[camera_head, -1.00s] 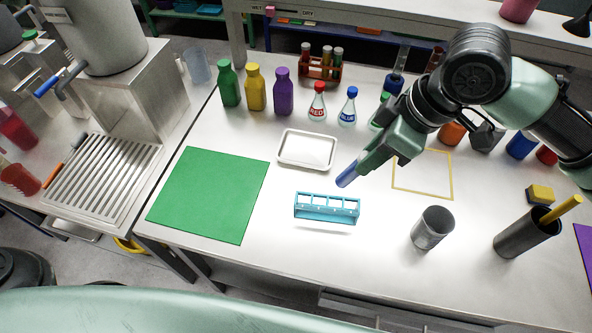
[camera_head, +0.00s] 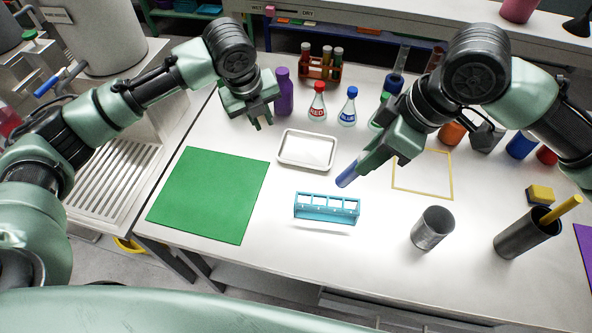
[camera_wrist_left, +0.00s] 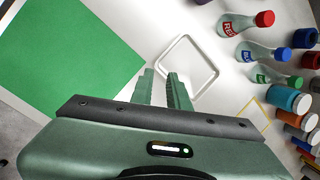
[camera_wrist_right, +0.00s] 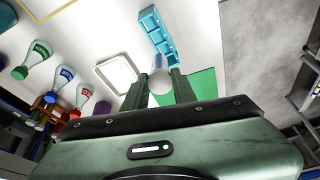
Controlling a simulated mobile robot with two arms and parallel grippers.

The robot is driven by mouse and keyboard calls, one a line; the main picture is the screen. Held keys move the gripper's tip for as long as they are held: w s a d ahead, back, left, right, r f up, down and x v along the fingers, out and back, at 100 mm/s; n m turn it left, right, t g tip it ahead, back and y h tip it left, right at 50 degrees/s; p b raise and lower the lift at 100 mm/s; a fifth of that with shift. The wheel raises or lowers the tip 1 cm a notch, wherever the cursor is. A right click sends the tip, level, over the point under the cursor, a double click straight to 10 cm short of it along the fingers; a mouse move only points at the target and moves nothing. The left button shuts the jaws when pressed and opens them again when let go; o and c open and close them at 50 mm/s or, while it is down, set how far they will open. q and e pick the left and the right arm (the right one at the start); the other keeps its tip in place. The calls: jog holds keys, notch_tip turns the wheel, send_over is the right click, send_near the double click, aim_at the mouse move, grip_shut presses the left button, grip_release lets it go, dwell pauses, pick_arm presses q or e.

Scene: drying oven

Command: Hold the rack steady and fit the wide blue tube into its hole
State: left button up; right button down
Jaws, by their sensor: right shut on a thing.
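The blue rack (camera_head: 327,208) stands on the white table in front of the white tray, with a row of holes along its top. It also shows in the right wrist view (camera_wrist_right: 157,33). My right gripper (camera_head: 362,166) is shut on the wide blue tube (camera_head: 348,175), which is tilted and held above the table, behind and slightly right of the rack. The tube shows end-on between the fingers in the right wrist view (camera_wrist_right: 160,80).
The white tray (camera_head: 306,150) and green mat (camera_head: 208,195) lie left of and behind the rack. A red-capped flask (camera_head: 317,103) and blue-capped flask (camera_head: 348,108) stand at the back. A metal cup (camera_head: 433,228) is right of the rack. Table around the rack is clear.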

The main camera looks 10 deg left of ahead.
aim_at(296, 198)
pick_arm(q)
jog(key=s+d+f+m+g, duration=0.3)
jog(key=s+d+m, duration=0.3)
jog(key=s+d, duration=0.5)
jog(key=shift+y, duration=0.3)
notch_tip(296, 198, down, 11)
jog(key=shift+a+f, duration=0.15)
grip_shut()
pick_arm(e)
jog(key=shift+a, duration=0.1)
